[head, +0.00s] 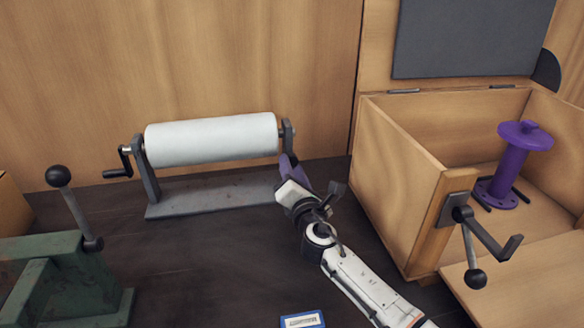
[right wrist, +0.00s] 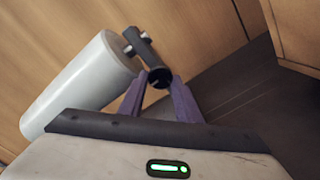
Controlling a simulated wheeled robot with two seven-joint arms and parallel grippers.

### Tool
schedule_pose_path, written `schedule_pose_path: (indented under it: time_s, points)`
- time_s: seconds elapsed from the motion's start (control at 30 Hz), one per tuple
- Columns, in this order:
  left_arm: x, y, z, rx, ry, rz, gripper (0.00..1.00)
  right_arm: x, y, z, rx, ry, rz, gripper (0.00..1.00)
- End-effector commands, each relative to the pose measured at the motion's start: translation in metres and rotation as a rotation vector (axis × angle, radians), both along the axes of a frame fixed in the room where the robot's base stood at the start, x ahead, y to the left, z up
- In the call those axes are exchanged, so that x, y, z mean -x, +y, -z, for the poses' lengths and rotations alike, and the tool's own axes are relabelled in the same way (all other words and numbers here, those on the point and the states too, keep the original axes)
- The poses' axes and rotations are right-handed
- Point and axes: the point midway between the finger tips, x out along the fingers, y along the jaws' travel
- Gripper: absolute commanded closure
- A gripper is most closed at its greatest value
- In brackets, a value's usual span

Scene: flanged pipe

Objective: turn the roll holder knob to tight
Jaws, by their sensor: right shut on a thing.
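The roll holder (head: 210,199) is a grey stand with a white roll (head: 212,139) between two uprights. It has a crank handle (head: 118,172) at its left end. My right gripper (head: 287,165) is at the right upright (head: 288,134), and its purple fingers hide part of it. In the right wrist view the fingers of my right gripper (right wrist: 159,82) are on both sides of a dark round knob (right wrist: 160,76) and shut on it. The white roll also shows in the right wrist view (right wrist: 80,85). No tight marking is readable. My left gripper is not in view.
An open wooden box (head: 398,180) with a purple spool (head: 512,165) and a crank (head: 485,235) stands at right. A green machine with a black-balled lever (head: 65,270) is at left. A blue-edged card (head: 302,320) lies in front. The dark tabletop between is clear.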

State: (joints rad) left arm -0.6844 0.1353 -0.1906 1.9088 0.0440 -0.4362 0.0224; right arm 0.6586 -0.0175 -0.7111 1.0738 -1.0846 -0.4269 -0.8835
Motion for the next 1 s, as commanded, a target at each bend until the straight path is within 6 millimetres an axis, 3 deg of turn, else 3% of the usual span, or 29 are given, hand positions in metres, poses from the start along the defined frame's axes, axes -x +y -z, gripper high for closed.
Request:
schedule_pose_path:
  time_s: [0.47, 0.5, 0.57, 1.0]
  points:
    - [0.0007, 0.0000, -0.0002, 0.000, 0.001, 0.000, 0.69, -0.0004, -0.0001, -0.0016, 0.015, -0.006, 0.000, 0.92]
    - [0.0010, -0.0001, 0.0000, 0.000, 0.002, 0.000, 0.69, -0.0004, -0.0001, -0.0016, 0.015, -0.006, 0.000, 0.63]
    - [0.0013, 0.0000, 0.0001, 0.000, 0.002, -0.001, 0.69, -0.0004, -0.0001, -0.0016, 0.014, -0.006, 0.000, 0.53]
    - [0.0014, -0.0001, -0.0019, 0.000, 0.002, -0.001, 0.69, 0.0020, 0.0032, -0.0052, 0.008, -0.010, -0.008, 0.51]
